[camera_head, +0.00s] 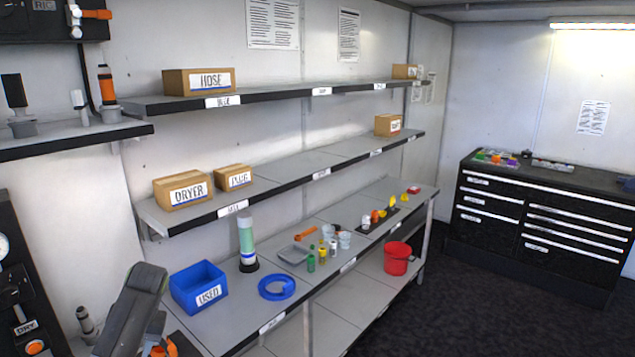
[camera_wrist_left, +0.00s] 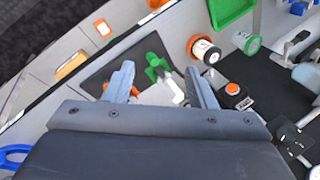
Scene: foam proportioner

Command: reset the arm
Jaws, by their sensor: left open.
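My left arm (camera_head: 130,312) comes in at the lower left of the head view, a dark grey link slanting up beside the blue USED bin. Its fingertips cannot be made out there. In the left wrist view my left gripper (camera_wrist_left: 162,84) is open, with two grey fingers spread apart and nothing held between them. Beyond the fingers a green and white item (camera_wrist_left: 158,68) lies on a dark mat; whether a finger touches it cannot be told. My right gripper is not in view.
The blue USED bin (camera_head: 199,287), a clear-green cylinder (camera_head: 247,243) and a blue ring (camera_head: 277,287) are on the lower shelf. A red bucket (camera_head: 397,258) stands below. The dark floor at right is clear.

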